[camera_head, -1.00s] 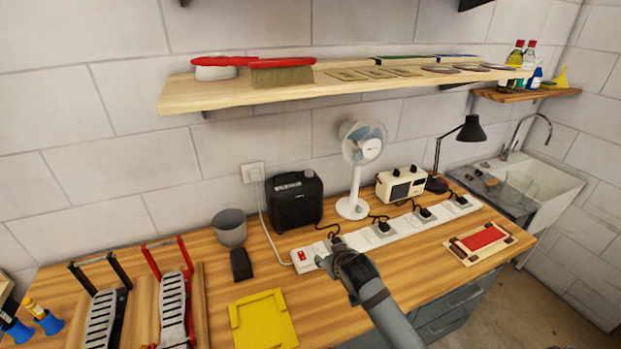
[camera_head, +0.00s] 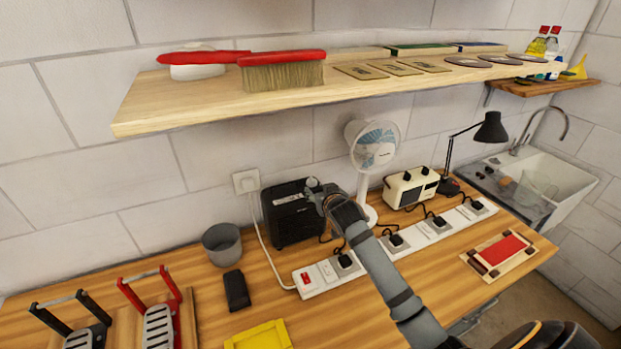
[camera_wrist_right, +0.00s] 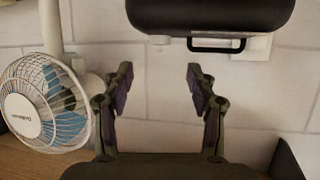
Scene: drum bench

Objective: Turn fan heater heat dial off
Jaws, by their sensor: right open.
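The black fan heater (camera_head: 285,222) stands on the bench against the wall, left of the white fan. My right gripper (camera_head: 317,191) is at the heater's upper right corner in the head view, partly covering it. I cannot make out the heat dial or its setting there. In the right wrist view the gripper (camera_wrist_right: 158,88) is open, with nothing between its fingers. The heater (camera_wrist_right: 225,14) fills the top of that view, upside down, with its handle toward the wall. It lies beyond the fingertips. My left gripper is not in view.
The white fan (camera_head: 374,148) stands close on the right of the gripper. A white power strip (camera_head: 322,277) with several plugs runs in front of the heater. A grey cup (camera_head: 222,245) is to the left. The wooden shelf (camera_head: 200,108) hangs above.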

